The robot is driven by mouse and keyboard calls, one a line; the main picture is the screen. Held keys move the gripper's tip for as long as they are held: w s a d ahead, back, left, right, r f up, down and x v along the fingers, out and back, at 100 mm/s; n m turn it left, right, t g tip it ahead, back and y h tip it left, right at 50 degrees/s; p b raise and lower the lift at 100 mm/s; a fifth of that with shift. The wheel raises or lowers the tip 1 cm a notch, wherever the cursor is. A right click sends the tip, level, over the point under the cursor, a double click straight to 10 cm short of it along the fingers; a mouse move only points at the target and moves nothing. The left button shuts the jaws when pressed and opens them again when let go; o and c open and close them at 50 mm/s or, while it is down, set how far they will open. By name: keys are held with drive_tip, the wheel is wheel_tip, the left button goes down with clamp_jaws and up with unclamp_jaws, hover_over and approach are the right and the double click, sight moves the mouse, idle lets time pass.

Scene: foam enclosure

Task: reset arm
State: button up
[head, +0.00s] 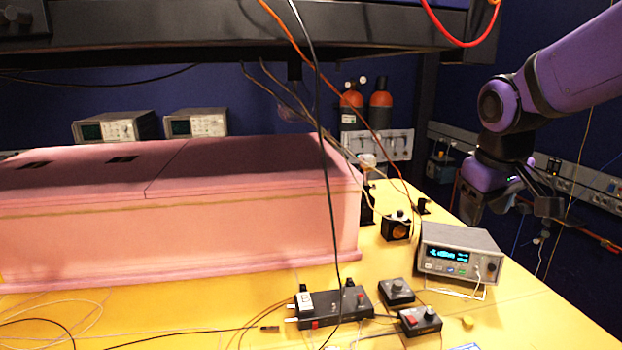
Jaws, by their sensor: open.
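My purple arm reaches in from the upper right of the head view. My gripper (512,208) hangs at its end, dark and pointing down, with its fingers apart and nothing seen between them. It is in the air at the right, above and beyond the right edge of the yellow table (540,318). A large pink foam enclosure (180,245) stands on the table at the left, well apart from my gripper. Its lid looks closed.
A grey bench instrument (455,255) with a lit display stands below my gripper. Black control boxes (335,305) and a small black mount (396,228) sit on the table. Cables hang from a dark overhead shelf (200,45). Two oscilloscopes (195,122) and orange-topped cylinders (380,105) are behind.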

drive_tip(key=s+d+r+m+t, duration=0.1)
drive_tip(key=s, duration=0.7)
drive_tip(key=s+d+r+m+t+y, duration=0.1)
drive_tip(key=s+m, duration=0.1)
drive_tip(key=s, duration=0.6)
drive_tip(key=shift+s+r, duration=0.25)
drive_tip(key=shift+s, duration=0.15)
